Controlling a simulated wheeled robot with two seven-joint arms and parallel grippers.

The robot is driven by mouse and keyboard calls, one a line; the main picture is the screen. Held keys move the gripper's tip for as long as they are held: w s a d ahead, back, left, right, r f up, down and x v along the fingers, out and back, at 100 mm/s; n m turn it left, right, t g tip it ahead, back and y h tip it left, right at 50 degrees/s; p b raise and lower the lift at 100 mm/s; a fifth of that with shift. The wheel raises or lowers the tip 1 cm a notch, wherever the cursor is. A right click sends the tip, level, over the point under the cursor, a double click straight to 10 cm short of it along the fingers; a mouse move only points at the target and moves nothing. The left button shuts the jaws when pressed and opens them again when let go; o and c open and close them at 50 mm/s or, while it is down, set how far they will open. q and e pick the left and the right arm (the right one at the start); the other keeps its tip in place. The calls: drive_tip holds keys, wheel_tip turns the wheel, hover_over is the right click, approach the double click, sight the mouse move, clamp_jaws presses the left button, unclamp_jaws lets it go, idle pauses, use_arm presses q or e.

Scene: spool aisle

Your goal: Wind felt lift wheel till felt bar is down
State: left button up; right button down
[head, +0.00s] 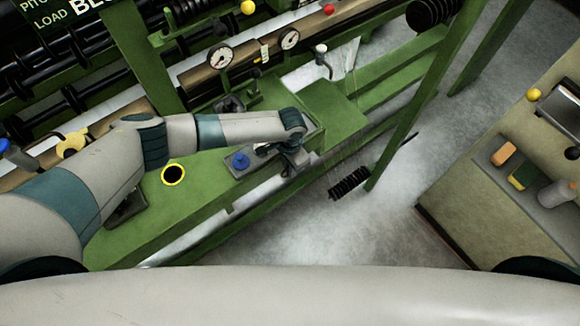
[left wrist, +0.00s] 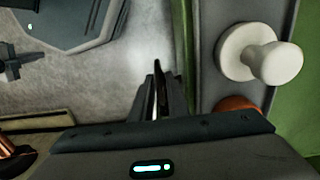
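My left gripper (head: 297,160) is low at the right end of the green machine bench, just right of a grey plate with a blue knob (head: 240,161). In the left wrist view its fingers (left wrist: 160,92) are together with only a thin gap, with nothing seen between them. A white round knob (left wrist: 262,54) on a grey plate stands right of the fingers, apart from them. An orange part below it is partly hidden by the gripper body. A yellow handwheel (head: 72,143) sits at the far left. I cannot tell which is the felt lift wheel, or identify the felt bar. My right gripper is out of view.
A side table (head: 480,210) stands at the right. Grey floor lies between.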

use_arm(q)
drive_tip(key=shift+f, duration=0.45)
clamp_jaws()
